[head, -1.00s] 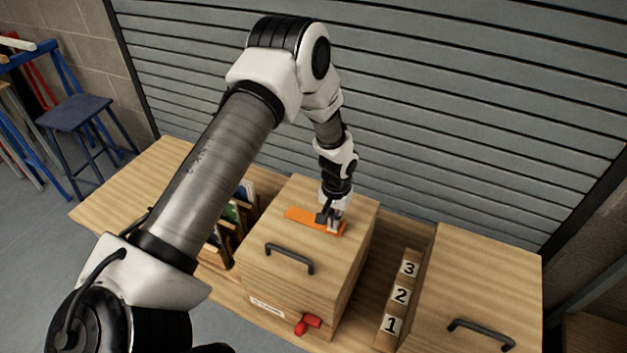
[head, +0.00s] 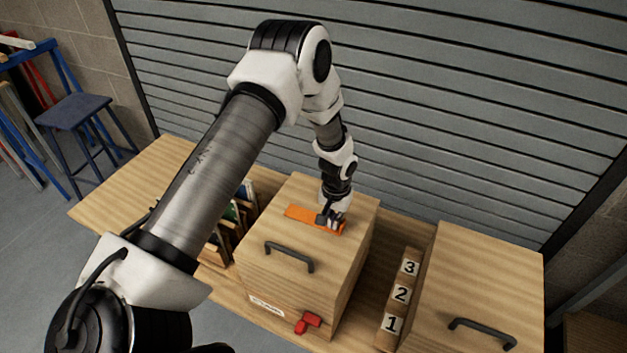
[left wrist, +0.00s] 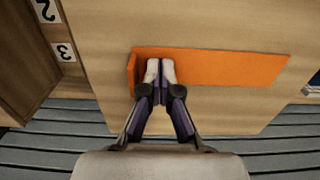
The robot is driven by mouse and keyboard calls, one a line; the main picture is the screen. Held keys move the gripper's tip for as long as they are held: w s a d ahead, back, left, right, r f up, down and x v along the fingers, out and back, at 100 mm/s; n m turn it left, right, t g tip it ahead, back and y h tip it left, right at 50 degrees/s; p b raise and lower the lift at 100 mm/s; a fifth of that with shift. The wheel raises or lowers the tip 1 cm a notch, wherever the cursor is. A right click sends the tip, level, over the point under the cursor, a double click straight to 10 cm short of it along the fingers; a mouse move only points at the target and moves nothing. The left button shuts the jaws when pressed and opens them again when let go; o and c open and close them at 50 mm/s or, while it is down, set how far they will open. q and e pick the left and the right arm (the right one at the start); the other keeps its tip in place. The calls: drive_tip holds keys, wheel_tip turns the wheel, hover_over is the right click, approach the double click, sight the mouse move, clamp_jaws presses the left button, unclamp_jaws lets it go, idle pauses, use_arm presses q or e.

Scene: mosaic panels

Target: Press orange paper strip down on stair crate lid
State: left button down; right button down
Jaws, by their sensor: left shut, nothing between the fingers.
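The orange paper strip (head: 301,213) lies across the wooden lid of the stair crate (head: 300,194), behind the crate's dark handle (head: 289,257). In the left wrist view the strip (left wrist: 225,68) runs to the right, and its left end (left wrist: 132,73) looks bent at an angle. My left gripper (head: 331,224) points down at the strip's right part in the head view. In the left wrist view its fingertips (left wrist: 160,72) are together over the strip near that bent end, with nothing between them. Whether they touch the paper I cannot tell. My right gripper is not in view.
A wooden block (head: 400,295) numbered 1, 2, 3 stands right of the crate. A second wooden box (head: 480,285) with a handle is farther right. Red pieces (head: 307,322) are on the crate's front. Books (head: 236,211) stand left. A slatted shutter (head: 430,90) is behind.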

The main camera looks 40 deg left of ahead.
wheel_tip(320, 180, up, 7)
drive_tip(key=p, duration=0.6)
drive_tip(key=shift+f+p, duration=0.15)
drive_tip(key=shift+p, duration=0.2)
